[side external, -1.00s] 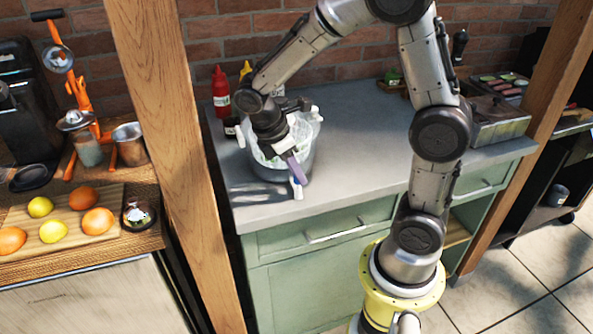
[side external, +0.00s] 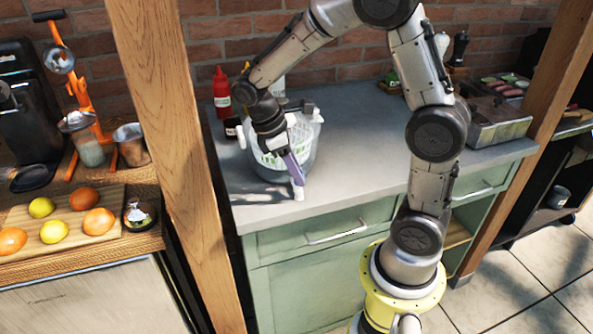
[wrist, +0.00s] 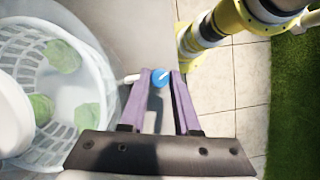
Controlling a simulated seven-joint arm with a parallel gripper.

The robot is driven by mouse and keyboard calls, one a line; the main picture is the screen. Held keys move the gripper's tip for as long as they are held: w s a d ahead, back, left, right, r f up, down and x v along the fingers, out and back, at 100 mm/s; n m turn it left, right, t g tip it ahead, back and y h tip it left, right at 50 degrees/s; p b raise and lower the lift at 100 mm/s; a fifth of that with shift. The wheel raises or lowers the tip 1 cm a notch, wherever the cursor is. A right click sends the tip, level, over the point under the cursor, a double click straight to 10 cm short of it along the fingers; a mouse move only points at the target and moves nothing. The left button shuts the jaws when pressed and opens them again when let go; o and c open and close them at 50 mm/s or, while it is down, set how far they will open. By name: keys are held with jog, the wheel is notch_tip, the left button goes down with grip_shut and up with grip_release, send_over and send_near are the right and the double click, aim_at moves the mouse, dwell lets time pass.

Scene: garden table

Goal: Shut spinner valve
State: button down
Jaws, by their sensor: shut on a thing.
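The salad spinner (side external: 307,150) is a clear bowl with a white slatted basket, standing on the grey counter near its front left. In the wrist view the basket (wrist: 22,62) holds several green leaves. The valve is a small blue round knob (wrist: 160,77) on a white spout at the bowl's outer side. My gripper (side external: 297,180) points down in front of the bowl. Its purple fingers (wrist: 160,82) stand on either side of the blue knob and are shut on it. The white spout end (side external: 299,194) shows just below the fingertips in the side view. The knob's exact angle is unclear.
A red bottle (side external: 221,92) stands behind the spinner at left. A wooden post (side external: 165,130) rises left of the counter (side external: 365,150). The counter right of the spinner is clear up to a metal tray box (side external: 498,125).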

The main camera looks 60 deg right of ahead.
jog(key=shift+r, duration=0.1)
jog(key=c, duration=0.6)
grip_release()
jog(key=shift+c, duration=0.2)
